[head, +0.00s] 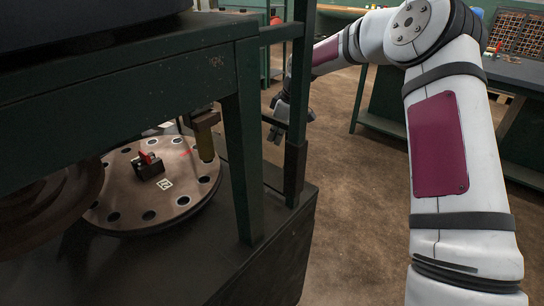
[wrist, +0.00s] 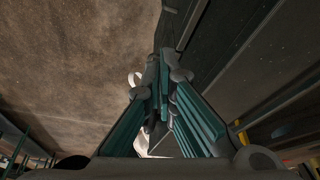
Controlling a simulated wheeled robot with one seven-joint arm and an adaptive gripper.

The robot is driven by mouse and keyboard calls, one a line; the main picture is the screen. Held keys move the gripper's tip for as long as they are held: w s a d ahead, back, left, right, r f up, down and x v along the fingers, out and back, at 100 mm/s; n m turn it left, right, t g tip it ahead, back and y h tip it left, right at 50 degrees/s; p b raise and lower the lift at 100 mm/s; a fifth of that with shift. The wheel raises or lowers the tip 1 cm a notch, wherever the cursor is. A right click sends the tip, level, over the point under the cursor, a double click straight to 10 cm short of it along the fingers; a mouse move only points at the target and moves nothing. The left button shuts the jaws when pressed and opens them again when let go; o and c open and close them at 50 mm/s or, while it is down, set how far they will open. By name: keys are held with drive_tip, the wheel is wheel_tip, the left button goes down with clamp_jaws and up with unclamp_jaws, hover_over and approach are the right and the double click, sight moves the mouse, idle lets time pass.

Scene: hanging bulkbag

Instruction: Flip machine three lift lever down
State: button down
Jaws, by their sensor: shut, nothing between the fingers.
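A small red lever (head: 147,157) stands on a black block (head: 150,169) on top of a round steel disc (head: 125,203) with holes around its edge. I cannot tell whether this is machine three's lift lever; no other lever is clear. My gripper (head: 279,132) hangs beyond the green frame's right post in the head view, apart from the disc and to its right. In the wrist view my gripper (wrist: 163,58) has its teal fingers shut together, with nothing held. The red lever does not show in the wrist view.
A dark green machine frame (head: 242,150) stands around the disc, with a vertical post (head: 297,120) between the disc and my gripper. A label (head: 165,184) lies on the disc. A workbench (head: 515,75) stands at the right. The brown floor (head: 345,200) between is clear.

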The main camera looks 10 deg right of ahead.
drive_tip(key=b+x, duration=0.2)
drive_tip(key=x, duration=0.9)
drive_tip(key=shift+s+d+r+b, duration=0.15)
drive_tip(key=shift+s+d+r, duration=0.3)
drive_tip(key=shift+s+d, duration=0.3)
drive_tip(key=shift+s+d+r+b, duration=0.15)
drive_tip(key=shift+s+d+r, duration=0.4)
drive_tip(key=shift+d, duration=0.3)
drive_tip(key=shift+f, duration=0.1)
drive_tip(key=shift+d, duration=0.15)
